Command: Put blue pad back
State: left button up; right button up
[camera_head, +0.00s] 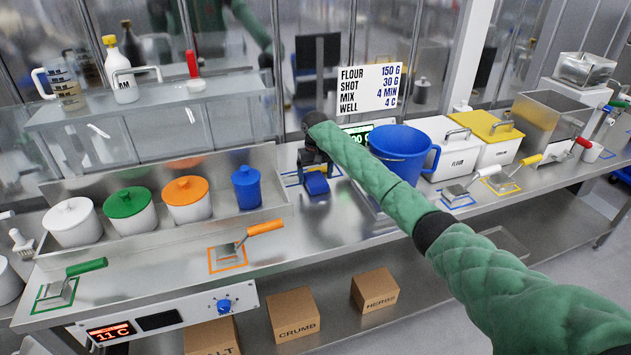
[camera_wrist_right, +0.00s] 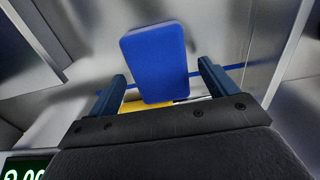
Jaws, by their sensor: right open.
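The blue pad (camera_head: 317,184) shows just below my right gripper (camera_head: 314,168) in the head view, above or on the steel counter beside the blue mug. In the right wrist view the blue pad (camera_wrist_right: 154,58) is a flat rounded block between and beyond the two fingers. The fingers of my right gripper (camera_wrist_right: 162,82) are spread, with gaps on both sides of the pad. Parts of a blue outline (camera_head: 290,182) show on the counter on both sides of the pad. I cannot tell whether the pad touches the counter. My left gripper is out of view.
A large blue mug (camera_head: 405,150) stands right of the gripper, partly behind my arm. A blue lidded pot (camera_head: 246,187) and other lidded pots stand in a rack at left. An orange-handled scraper (camera_head: 242,246) lies in front. A sign (camera_head: 369,88) stands behind.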

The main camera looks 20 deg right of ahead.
aim_at(316, 178)
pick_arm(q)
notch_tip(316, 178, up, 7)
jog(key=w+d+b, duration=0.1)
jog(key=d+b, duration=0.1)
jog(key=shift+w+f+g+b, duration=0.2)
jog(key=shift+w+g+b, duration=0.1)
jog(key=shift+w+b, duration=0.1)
pick_arm(e)
notch_tip(316, 178, up, 10)
jog(key=shift+r, duration=0.15)
